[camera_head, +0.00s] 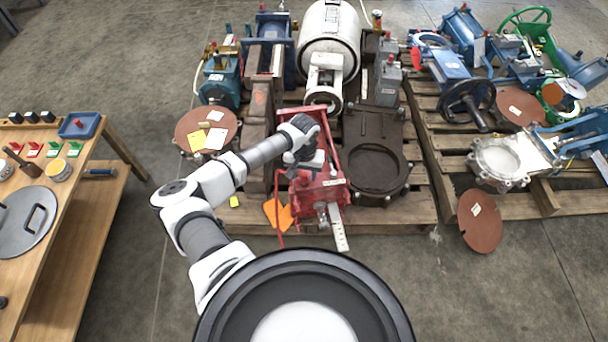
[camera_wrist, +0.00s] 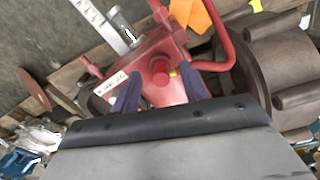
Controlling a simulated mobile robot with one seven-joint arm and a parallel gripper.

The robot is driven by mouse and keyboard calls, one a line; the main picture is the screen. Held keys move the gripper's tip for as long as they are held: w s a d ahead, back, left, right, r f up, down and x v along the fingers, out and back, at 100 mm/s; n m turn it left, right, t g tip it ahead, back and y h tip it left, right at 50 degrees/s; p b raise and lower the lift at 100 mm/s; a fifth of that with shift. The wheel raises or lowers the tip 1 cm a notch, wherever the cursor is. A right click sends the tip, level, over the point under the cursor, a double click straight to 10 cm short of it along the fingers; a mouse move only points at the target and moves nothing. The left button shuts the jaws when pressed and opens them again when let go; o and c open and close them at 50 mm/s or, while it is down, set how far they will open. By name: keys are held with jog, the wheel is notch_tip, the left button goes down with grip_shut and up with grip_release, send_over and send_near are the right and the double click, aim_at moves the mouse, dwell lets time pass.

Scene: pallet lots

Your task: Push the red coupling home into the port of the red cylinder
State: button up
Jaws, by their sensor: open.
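The red cylinder (camera_head: 320,190) lies on the near edge of the middle pallet, with a pale tag on its body. It also fills the upper middle of the wrist view (camera_wrist: 177,42). My gripper (camera_head: 308,165) is over it. In the wrist view my gripper (camera_wrist: 160,88) is open, its two dark fingers apart. A round red end (camera_wrist: 160,69), which looks like the red coupling, shows between the fingers against the red body. I cannot tell how deep it sits; the port is hidden. A curved red hose or pipe (camera_wrist: 230,45) runs beside it.
A brown flanged casting (camera_head: 375,155) stands close right of the cylinder. Orange tags (camera_head: 278,215) hang at its left. A metal strip (camera_head: 338,228) sticks out in front. A wooden workbench (camera_head: 75,215) stands at left; floor between is clear.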

notch_tip(320, 180, up, 12)
jog(key=shift+r, duration=0.2)
dwell(1.2)
